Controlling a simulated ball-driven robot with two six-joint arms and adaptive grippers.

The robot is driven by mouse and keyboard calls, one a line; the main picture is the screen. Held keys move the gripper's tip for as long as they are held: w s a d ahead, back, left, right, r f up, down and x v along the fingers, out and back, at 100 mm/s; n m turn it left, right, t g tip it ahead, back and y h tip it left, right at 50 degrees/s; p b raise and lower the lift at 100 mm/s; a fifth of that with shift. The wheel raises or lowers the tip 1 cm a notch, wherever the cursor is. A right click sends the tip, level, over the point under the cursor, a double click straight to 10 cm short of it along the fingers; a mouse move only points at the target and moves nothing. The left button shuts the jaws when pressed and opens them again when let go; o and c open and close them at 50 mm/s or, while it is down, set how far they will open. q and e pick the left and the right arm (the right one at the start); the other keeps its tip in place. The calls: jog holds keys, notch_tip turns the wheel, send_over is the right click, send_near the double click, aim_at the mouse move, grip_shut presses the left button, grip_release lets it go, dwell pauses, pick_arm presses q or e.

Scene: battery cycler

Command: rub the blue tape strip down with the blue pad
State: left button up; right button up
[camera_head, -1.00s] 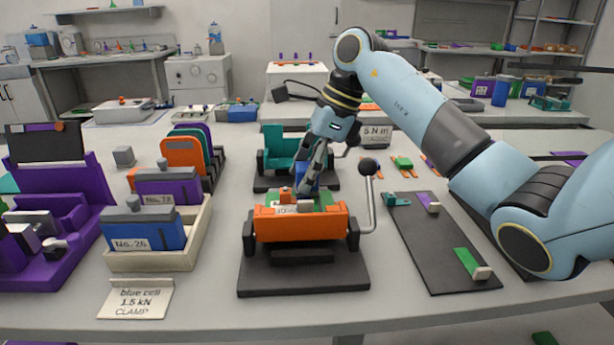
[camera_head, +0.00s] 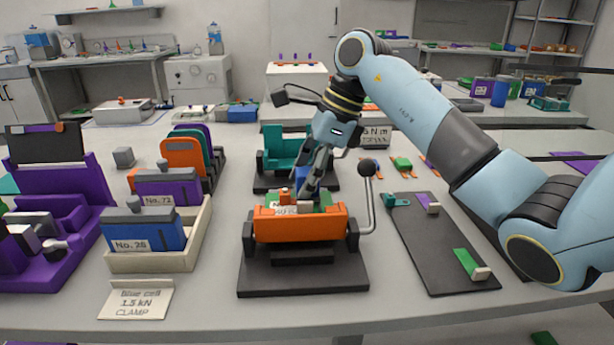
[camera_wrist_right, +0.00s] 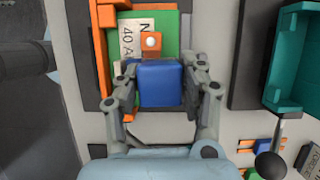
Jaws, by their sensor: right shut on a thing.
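My right gripper (camera_head: 308,192) is shut on the blue pad (camera_wrist_right: 160,84), a small blue block that sits between its two fingers in the wrist view. A bit of the pad also shows beside the fingers in the head view (camera_head: 302,178). The pad is over or against the green part (camera_head: 325,199) held in the orange clamp fixture (camera_head: 300,224). I cannot tell if it touches. No blue tape strip can be made out; the pad and fingers cover part of the green part. My left gripper is not in view.
A lever with a black knob (camera_head: 366,168) stands right of the fixture. A teal fixture (camera_head: 280,158) is behind it. A cream tray (camera_head: 203,240) with blue and purple cells is on the left. A dark mat (camera_head: 433,250) with small parts lies on the right.

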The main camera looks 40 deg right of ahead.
jog(key=shift+r+p, duration=1.75)
jog(key=shift+r, duration=1.25)
jog(key=shift+f, duration=0.1)
